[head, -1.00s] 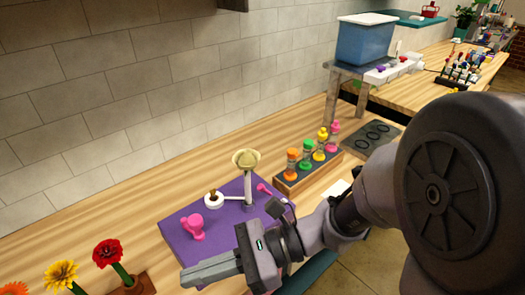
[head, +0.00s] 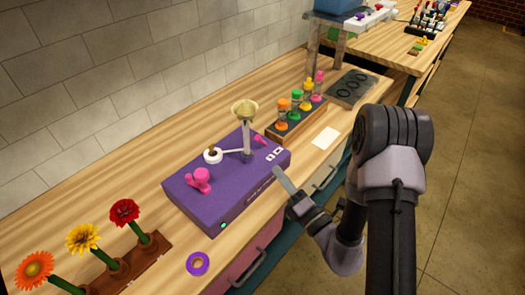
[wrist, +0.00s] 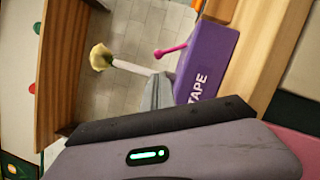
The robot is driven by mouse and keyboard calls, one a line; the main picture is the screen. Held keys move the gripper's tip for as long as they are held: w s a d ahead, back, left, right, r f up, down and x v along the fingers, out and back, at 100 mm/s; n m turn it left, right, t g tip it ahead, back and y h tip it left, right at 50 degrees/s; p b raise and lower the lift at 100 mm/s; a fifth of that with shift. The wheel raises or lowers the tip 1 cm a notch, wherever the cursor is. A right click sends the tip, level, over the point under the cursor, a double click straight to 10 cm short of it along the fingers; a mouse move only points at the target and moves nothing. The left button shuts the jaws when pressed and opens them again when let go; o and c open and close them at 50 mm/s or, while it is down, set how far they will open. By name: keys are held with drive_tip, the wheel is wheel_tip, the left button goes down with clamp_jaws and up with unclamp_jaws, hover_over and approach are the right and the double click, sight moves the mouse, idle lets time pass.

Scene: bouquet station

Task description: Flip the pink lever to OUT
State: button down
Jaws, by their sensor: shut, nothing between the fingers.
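The purple box (head: 232,195) lies on the wooden counter; its side reads TAPE in the wrist view (wrist: 209,62). A thin pink lever (head: 261,139) sticks out near the box's back right; it also shows in the wrist view (wrist: 171,50), slanting with a round knob at its end. A larger pink knob (head: 200,180) stands on the box's left part. Small white marks on the box top are too small to read. My gripper (head: 279,172) is shut and empty at the box's right front edge, apart from the lever. The wrist view shows its fingers (wrist: 157,92) beside the box.
A rack of colored bottles (head: 291,119) is behind right. Flowers (head: 82,238) and a purple tape roll (head: 198,263) are at front left. A white card (head: 326,138) lies right.

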sight(262, 142)
drive_tip(key=x, duration=0.9)
drive_tip(key=shift+a+p, duration=0.15)
drive_tip(key=shift+p, duration=0.2)
drive_tip(key=shift+r, duration=0.1)
drive_tip(key=shift+w+r+m+p, duration=0.15)
drive_tip(key=shift+r+m+p, duration=0.2)
drive_tip(key=shift+p, duration=0.8)
